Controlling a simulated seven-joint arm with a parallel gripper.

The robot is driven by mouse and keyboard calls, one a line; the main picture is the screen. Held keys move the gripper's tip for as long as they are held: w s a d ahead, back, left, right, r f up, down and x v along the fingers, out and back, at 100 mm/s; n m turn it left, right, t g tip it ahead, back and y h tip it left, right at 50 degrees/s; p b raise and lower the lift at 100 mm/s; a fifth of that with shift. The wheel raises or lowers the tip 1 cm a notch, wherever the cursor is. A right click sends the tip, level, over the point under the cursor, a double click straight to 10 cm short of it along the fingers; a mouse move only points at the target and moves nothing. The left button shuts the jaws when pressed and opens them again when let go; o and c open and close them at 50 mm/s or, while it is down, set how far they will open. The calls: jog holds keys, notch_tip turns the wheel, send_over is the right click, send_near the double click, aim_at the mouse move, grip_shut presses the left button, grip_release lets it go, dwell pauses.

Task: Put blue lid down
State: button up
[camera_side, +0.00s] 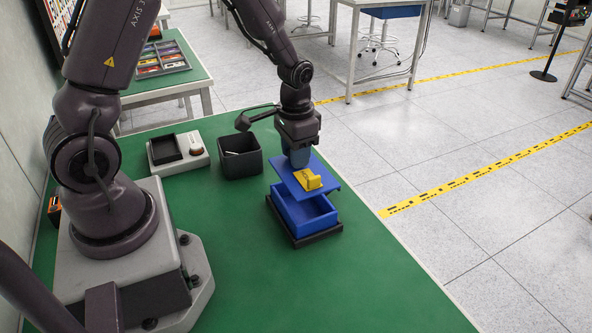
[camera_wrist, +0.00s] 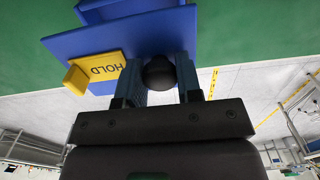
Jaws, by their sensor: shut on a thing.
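A flat blue lid (camera_side: 320,170) hangs tilted above an open blue box (camera_side: 304,213) in the side view. A yellow tag (camera_side: 308,180) is fixed on the lid; in the wrist view the tag (camera_wrist: 95,72) reads HOLD. The box sits on a black base (camera_side: 301,236) near the table's right edge. My gripper (camera_side: 299,158) is at the lid's far side. In the wrist view its fingers (camera_wrist: 165,72) are closed around a dark round knob (camera_wrist: 159,73) at the lid (camera_wrist: 140,35). A corner of the box (camera_wrist: 125,8) shows beyond the lid.
A black open bin (camera_side: 240,157) stands left of the box. A light grey device (camera_side: 178,152) with a dark recess is further left. The green table (camera_side: 300,290) is clear in front of the box, and its right edge is close by.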

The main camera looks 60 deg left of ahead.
notch_tip(320, 180, up, 3)
jog(key=shift+r, duration=0.15)
jog(key=shift+d+r, duration=0.1)
jog(key=shift+d, duration=0.15)
jog(key=d+f+m, duration=0.3)
jog(key=d+m, duration=0.3)
jog(key=d, duration=0.6)
jog(key=m, duration=1.2)
send_near(339, 297)
notch_tip(339, 297, down, 6)
jog(key=shift+f, duration=0.1)
jog(key=o, duration=0.9)
jog(key=shift+f, duration=0.15)
jog(key=shift+o, duration=0.2)
